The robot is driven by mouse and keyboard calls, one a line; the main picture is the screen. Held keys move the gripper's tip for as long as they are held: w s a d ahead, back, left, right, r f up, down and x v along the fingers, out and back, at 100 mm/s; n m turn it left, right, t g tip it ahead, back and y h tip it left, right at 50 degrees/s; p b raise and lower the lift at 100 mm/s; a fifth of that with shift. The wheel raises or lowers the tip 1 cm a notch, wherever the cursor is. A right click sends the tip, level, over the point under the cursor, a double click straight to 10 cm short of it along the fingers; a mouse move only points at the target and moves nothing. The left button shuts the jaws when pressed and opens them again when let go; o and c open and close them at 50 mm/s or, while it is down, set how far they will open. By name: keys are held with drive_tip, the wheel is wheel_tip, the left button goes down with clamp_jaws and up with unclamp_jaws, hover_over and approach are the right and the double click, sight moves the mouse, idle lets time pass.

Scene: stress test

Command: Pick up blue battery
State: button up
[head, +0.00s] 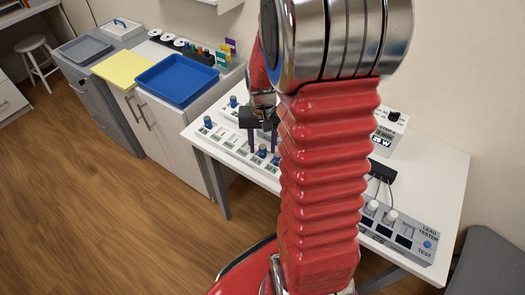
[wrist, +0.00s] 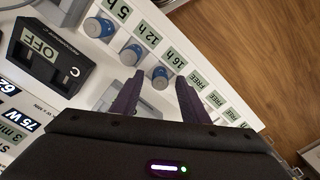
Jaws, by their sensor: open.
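Several blue batteries with pale collars stand in a row in the wrist view. One battery (wrist: 160,77) is beside the "16 h" label, between and just beyond my fingertips. A second battery (wrist: 131,54) is near "12 h" and a third (wrist: 98,27) near "5 h". My gripper (wrist: 157,92) is open, its two dark fingers pointing at the row with nothing held. In the head view my gripper (head: 260,148) hangs over the white table with a battery (head: 262,151) near its fingertips. I cannot tell whether the fingers touch a battery.
A dark device (wrist: 45,48) reading "OFF" stands left of the row in the wrist view. Slots labelled "FREE" (wrist: 217,99) continue along the table edge. In the head view a blue tray (head: 177,79) lies on a cabinet, and a lead tester (head: 405,232) is at the right.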

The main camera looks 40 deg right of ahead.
drive_tip(key=shift+f, duration=0.35)
drive_tip(key=shift+c, duration=0.3)
clamp_jaws()
